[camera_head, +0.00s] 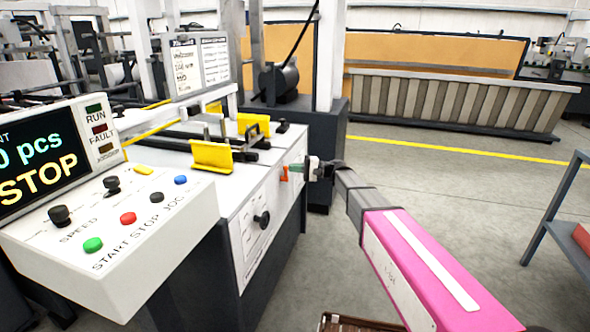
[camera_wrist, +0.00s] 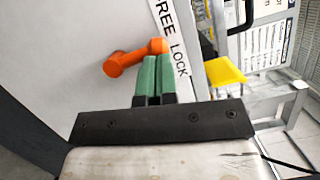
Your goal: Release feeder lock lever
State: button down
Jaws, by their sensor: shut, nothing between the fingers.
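The feeder lock lever is orange; in the wrist view the lever (camera_wrist: 130,60) sits on the machine's pale side panel, beside a strip label (camera_wrist: 176,45) reading "FREE" and "LOCK". One lever end is by the label, just beyond my fingertips. My gripper (camera_wrist: 152,60) has green fingers, shut together with nothing between them, close to that end; I cannot tell if they touch it. In the head view the lever (camera_head: 284,173) shows small on the machine's side, and my gripper (camera_head: 298,168) reaches it from the right.
The control box (camera_head: 125,225) with a "STOP" display stands at left. Yellow guides (camera_head: 211,156) sit on the machine top above the lever. A black knob (camera_head: 262,219) is on the side panel. A dark shelf (camera_head: 570,215) stands at right; the floor between is mostly open.

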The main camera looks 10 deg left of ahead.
jog(key=shift+s+r+n+h, duration=0.1)
jog(key=shift+s+n+h, duration=0.2)
jog(key=shift+s+n, duration=0.25)
jog(key=shift+a, duration=0.1)
dwell(0.4)
jog(key=w+v, duration=0.2)
jog(key=v, duration=1.1)
jog(key=shift+w+a, duration=0.35)
